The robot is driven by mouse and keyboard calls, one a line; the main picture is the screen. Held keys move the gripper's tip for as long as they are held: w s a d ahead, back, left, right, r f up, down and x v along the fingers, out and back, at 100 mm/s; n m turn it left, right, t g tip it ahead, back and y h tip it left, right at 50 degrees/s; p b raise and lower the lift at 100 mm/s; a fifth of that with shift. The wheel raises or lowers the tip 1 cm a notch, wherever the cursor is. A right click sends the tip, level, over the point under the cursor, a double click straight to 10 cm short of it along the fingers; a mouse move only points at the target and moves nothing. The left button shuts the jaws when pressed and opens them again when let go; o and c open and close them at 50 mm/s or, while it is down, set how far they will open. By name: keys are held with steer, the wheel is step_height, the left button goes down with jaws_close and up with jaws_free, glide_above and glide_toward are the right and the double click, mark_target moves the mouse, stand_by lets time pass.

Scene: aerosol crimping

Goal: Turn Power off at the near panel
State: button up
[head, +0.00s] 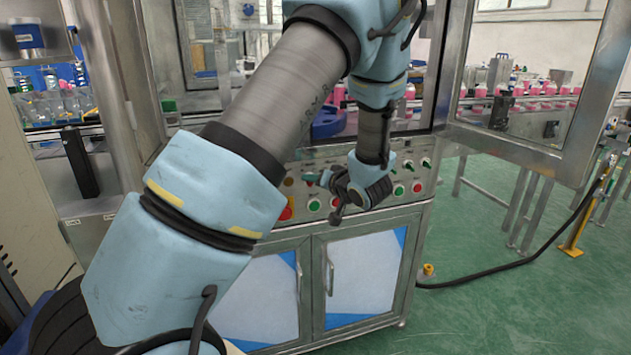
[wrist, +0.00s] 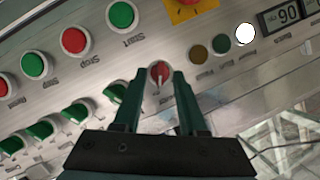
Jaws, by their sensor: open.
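The near panel (head: 408,172) is a metal control strip on the front of the machine, behind my arm in the head view. A red round knob (wrist: 159,72) with a pale line across it sits between the tips of my gripper (wrist: 159,82) in the wrist view. My gripper is open, one finger on each side of the knob; I cannot tell whether either finger touches it. In the head view my gripper (head: 331,196) is in front of the panel and hides part of it. The knob's label is not readable.
In the wrist view, green and red buttons (wrist: 122,15) and several green switches (wrist: 75,115) lie left of the knob. A lit white lamp (wrist: 245,34) and a display (wrist: 287,14) lie right. Cabinet doors (head: 362,278) are below the panel; an open glass door (head: 545,85) is right.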

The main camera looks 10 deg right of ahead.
steer(key=shift+c, duration=0.3)
jaws_close()
